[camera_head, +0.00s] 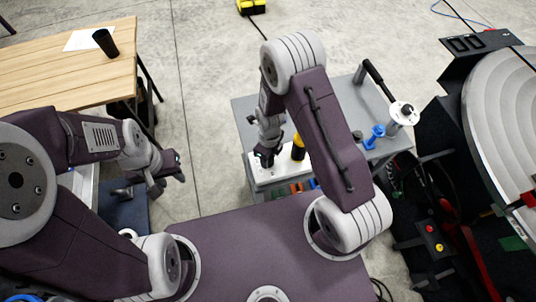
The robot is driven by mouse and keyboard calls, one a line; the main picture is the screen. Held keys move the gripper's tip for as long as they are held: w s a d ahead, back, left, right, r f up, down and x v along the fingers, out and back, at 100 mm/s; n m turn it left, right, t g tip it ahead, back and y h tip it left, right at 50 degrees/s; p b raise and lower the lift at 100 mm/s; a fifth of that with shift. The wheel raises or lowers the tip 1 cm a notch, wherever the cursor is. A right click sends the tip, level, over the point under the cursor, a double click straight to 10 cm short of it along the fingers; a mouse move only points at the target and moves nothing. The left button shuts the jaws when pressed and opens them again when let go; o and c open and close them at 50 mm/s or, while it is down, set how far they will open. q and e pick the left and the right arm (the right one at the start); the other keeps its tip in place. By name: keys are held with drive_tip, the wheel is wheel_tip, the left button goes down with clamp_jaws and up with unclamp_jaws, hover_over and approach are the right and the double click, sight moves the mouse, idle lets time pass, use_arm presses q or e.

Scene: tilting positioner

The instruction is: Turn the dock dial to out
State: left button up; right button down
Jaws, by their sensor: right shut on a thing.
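A white dock box (268,177) stands at the front left of the grey cart (243,108). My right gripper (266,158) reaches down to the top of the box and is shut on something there. It seems to be the dock dial, which the fingers hide, so its setting cannot be read. A yellow and black tool (298,148) stands upright just right of that gripper. My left gripper (168,178) is held out at the left, apart from the cart, with its fingers spread and nothing between them.
Blue (374,134) and white (403,112) parts stand on the cart's right side, near a black handle (376,77). A large grey round table (502,120) fills the right edge. A wooden table (60,75) with a black cup (105,42) is at upper left.

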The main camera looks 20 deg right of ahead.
drive_tip(key=m+p, duration=0.3)
drive_tip(key=shift+s+r+m+p, duration=0.1)
drive_tip(key=shift+r+m+p, duration=0.2)
drive_tip(key=shift+m+p, duration=0.1)
drive_tip(key=m+p, duration=0.2)
drive_tip(key=shift+f+m, duration=0.15)
drive_tip(key=shift+m, duration=0.25)
drive_tip(key=shift+f+m+p, duration=0.1)
drive_tip(key=shift+m+p, duration=0.2)
drive_tip(key=shift+m, duration=0.6)
drive_tip(key=shift+f+m, duration=0.1)
drive_tip(key=shift+m, duration=0.7)
drive_tip(key=shift+s+m, duration=0.15)
drive_tip(key=shift+m, duration=2.35)
drive_tip(key=c, duration=0.9)
unclamp_jaws()
